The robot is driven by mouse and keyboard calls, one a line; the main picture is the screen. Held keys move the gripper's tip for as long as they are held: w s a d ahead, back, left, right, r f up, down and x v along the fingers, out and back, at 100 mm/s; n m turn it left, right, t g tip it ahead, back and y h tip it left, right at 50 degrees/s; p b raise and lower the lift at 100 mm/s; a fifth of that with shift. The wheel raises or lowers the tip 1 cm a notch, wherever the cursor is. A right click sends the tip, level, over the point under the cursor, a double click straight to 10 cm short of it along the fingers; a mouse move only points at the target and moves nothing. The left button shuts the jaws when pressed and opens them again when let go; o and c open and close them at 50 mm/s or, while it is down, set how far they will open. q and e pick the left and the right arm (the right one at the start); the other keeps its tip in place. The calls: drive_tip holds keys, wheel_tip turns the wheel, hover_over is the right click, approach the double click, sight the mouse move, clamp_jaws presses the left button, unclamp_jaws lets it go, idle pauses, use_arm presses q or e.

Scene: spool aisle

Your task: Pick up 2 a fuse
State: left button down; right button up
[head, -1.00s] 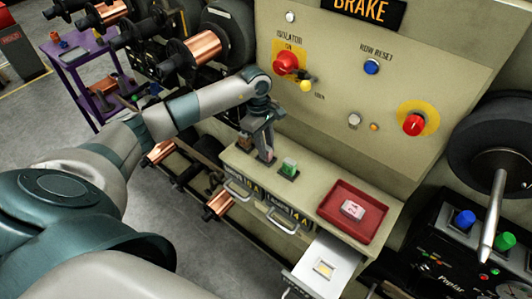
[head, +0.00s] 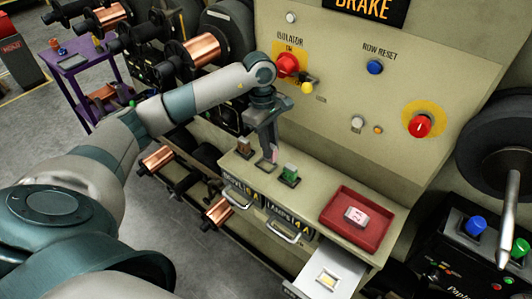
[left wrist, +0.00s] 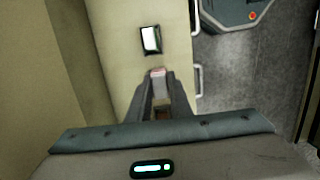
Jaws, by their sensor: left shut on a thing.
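My left gripper (head: 270,161) is over the ledge of the tan cabinet, shut on a small pale block with a pink end, which looks like a fuse (left wrist: 158,73). The fingers hide most of it. A green fuse (head: 289,173) stands in a dark holder to its right; a shiny pale-green top in a dark holder (left wrist: 150,40) shows in the left wrist view. A brown block (head: 244,147) stands to its left. A white fuse with a pink label (head: 355,215) lies in the red tray (head: 341,222). My right gripper is not in view.
An open drawer (head: 346,262) with a small yellowish item sticks out at the front right. Drawer handles (head: 284,235) jut from the cabinet front. A red isolator knob (head: 288,65) and a yellow-tipped lever (head: 307,87) are on the panel close to my left wrist.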

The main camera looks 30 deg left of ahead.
use_arm(q)
drive_tip(key=s+d+r+b, duration=0.3)
drive_tip(key=s+d+r, duration=0.1)
drive_tip(key=d, duration=0.4)
drive_tip(key=shift+d+r, duration=0.15)
drive_tip(key=shift+r, duration=0.7)
